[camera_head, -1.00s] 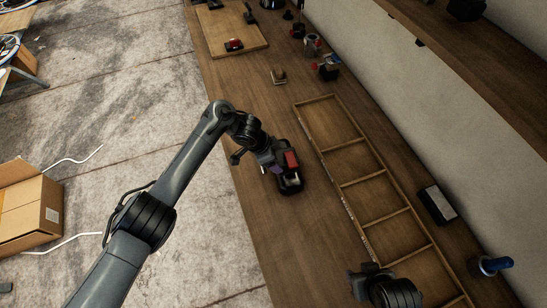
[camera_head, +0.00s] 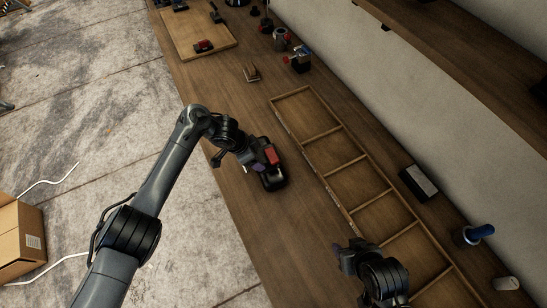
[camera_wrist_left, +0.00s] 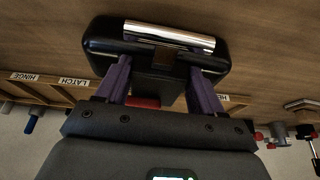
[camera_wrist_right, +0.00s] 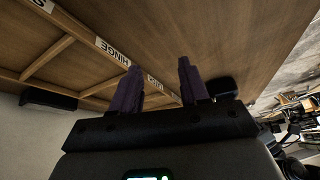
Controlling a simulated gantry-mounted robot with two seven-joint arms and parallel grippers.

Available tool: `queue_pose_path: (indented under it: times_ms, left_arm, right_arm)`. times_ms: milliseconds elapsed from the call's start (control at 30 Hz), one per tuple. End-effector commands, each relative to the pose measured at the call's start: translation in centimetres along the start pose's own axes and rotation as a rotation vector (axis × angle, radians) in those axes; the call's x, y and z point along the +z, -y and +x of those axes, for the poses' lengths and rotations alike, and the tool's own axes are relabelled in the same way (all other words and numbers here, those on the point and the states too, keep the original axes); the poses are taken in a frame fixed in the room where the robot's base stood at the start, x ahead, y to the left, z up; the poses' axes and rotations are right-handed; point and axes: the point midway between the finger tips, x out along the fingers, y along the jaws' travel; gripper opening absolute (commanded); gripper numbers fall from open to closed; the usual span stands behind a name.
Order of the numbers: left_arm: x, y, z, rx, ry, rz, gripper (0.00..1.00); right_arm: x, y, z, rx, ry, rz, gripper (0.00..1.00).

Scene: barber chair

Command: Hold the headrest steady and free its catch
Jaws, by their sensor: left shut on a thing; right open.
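The headrest (camera_head: 272,180) is a black padded block lying on the wooden bench, with a red part (camera_head: 271,155) on it. The left wrist view shows its black body (camera_wrist_left: 100,45) with a shiny metal bar (camera_wrist_left: 168,36) across it. My left gripper (camera_head: 258,166) is shut on the headrest, its purple fingers (camera_wrist_left: 157,75) either side of the middle block. My right gripper (camera_head: 345,250) is apart from the headrest, above the near part of the divided tray. In the right wrist view its fingers (camera_wrist_right: 160,72) are open and empty; the headrest (camera_wrist_right: 222,88) shows beyond them.
A long divided wooden tray (camera_head: 352,162) lies right of the headrest; labels such as LATCH (camera_wrist_left: 73,82) and HINGE (camera_wrist_right: 112,52) mark its edge. A dark box (camera_head: 418,183) and a blue-topped item (camera_head: 473,234) stand by the wall. Bench left of the tray is mostly clear.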

Motion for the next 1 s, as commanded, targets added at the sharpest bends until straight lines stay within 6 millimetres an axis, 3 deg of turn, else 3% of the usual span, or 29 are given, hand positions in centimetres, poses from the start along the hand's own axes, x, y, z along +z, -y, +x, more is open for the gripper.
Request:
queue_pose_path:
  times_ms: [67, 233, 400, 500, 833, 1000]
  left_arm:
    - [0.0, 0.0, 0.0, 0.000, -0.001, -0.001, 0.00]
    - [0.0, 0.0, 0.0, 0.000, 0.000, -0.001, 0.00]
    - [0.0, 0.0, 0.0, 0.000, 0.000, -0.001, 0.00]
    - [0.0, 0.0, 0.0, 0.000, -0.001, -0.001, 0.00]
    - [-0.1, 0.0, 0.0, -0.001, -0.001, 0.000, 0.00]
    - [-0.1, 0.0, -0.1, -0.001, -0.002, 0.000, 0.00]
  right_arm:
    - [-1.0, 1.3, 1.4, -0.026, -0.073, 0.030, 0.45]
    - [-6.6, 5.7, 3.7, -0.101, -0.319, 0.048, 0.45]
    - [-12.1, 9.8, 4.4, -0.161, -0.535, -0.015, 0.45]
    - [-14.1, 11.2, 4.5, -0.172, -0.596, -0.072, 0.45]
    - [-18.5, 12.3, 3.4, -0.167, -0.683, -0.175, 0.45]
    - [-20.0, 12.5, 4.2, -0.164, -0.695, -0.178, 0.45]
